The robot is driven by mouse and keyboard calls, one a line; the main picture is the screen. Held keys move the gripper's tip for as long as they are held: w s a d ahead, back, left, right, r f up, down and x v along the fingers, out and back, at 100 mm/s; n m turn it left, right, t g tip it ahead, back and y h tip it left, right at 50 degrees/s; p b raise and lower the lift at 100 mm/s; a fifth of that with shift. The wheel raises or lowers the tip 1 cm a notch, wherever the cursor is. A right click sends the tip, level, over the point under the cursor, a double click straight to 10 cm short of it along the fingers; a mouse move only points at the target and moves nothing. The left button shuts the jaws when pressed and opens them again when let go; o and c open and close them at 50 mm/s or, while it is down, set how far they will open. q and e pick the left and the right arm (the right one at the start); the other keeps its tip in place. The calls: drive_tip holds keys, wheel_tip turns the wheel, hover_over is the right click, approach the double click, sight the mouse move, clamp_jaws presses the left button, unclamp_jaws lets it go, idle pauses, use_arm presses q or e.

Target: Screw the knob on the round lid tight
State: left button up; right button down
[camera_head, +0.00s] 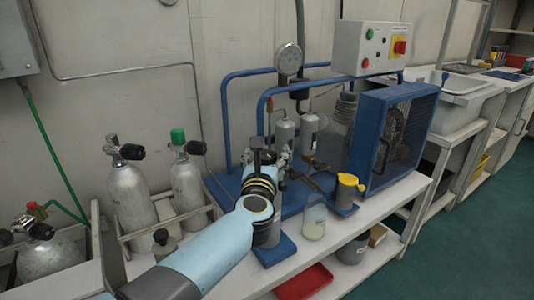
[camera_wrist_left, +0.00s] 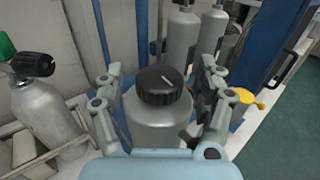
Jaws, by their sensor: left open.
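A black ribbed round knob (camera_wrist_left: 164,85) with a white line on its top sits on the round top of a grey cylindrical housing (camera_wrist_left: 160,120) in the left wrist view. My left gripper (camera_wrist_left: 162,70) is open, with one finger on each side of the knob and a visible gap on both sides. In the head view my left gripper (camera_head: 268,160) points at the blue compressor frame, and its wrist hides the knob and most of the housing. I cannot tell whether the knob sits fully down. My right gripper is in neither view.
Silver cylinders (camera_head: 186,186) stand in a rack at left. A gauge (camera_head: 289,60), blue tubes and a blue fan housing (camera_head: 392,135) rise behind. A glass jar (camera_head: 314,222) and a yellow-lidded cup (camera_head: 348,190) stand close at right on the bench.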

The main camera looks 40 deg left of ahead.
use_arm(q)
drive_tip(key=shift+w+a, duration=0.35)
drive_tip(key=shift+w, duration=0.3)
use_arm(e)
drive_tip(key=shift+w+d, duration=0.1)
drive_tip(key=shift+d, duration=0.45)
use_arm(q)
drive_tip(key=c, duration=1.2)
drive_tip(key=shift+f, duration=0.1)
